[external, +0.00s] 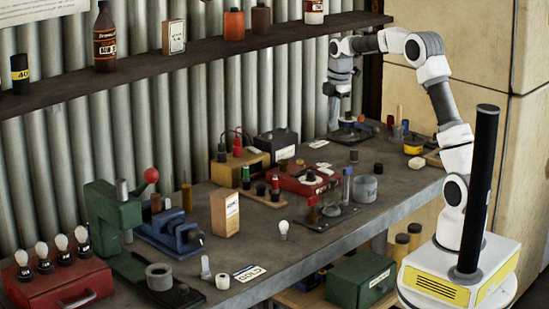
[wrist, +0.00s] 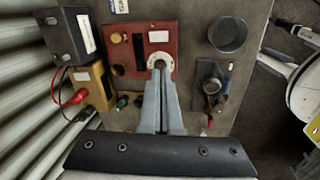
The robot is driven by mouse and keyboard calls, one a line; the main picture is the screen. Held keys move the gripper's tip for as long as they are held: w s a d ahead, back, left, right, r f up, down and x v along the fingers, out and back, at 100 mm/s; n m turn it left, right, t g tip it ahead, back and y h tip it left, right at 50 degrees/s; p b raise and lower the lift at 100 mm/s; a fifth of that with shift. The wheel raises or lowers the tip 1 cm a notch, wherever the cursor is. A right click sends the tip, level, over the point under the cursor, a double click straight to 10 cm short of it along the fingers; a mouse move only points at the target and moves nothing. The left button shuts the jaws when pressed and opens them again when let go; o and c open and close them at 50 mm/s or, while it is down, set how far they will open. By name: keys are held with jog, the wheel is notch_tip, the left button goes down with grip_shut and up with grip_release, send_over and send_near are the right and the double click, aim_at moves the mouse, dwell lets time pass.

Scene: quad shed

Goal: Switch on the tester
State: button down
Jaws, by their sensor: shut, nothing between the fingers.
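The red box-shaped unit, which looks like the tester, lies on the bench (external: 300,178). In the wrist view its red top (wrist: 135,42) shows a pale label, a yellow round knob (wrist: 116,38), a dark slot and a white round dial (wrist: 152,62). My gripper (wrist: 160,66) is shut and empty. Its fingertips overlap the dial's lower part in the wrist view and hide some of it; I cannot tell whether they touch. In the external view my arm reaches over the back of the bench with its end pointing down.
A yellow box (wrist: 92,85) with red and black leads and a dark battery-like box (wrist: 70,35) stand left of the red unit. A grey cup (wrist: 227,36) and a small stand (wrist: 211,82) are on its right. A shelf (external: 200,55) runs along the wall.

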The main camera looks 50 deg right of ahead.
aim_at(323, 168)
jog(key=shift+w+d+f+n+p, duration=0.3)
jog(key=shift+w+d+n, duration=0.1)
jog(key=shift+w+d, duration=0.2)
jog(key=shift+w+d+f+n+p, duration=0.25)
jog(key=shift+w+d+n, duration=0.2)
jog(key=shift+w, duration=0.1)
jog(key=f, duration=0.4)
jog(key=w+f, duration=0.1)
jog(key=f, duration=0.4)
jog(key=w+f, duration=0.1)
jog(key=f, duration=0.4)
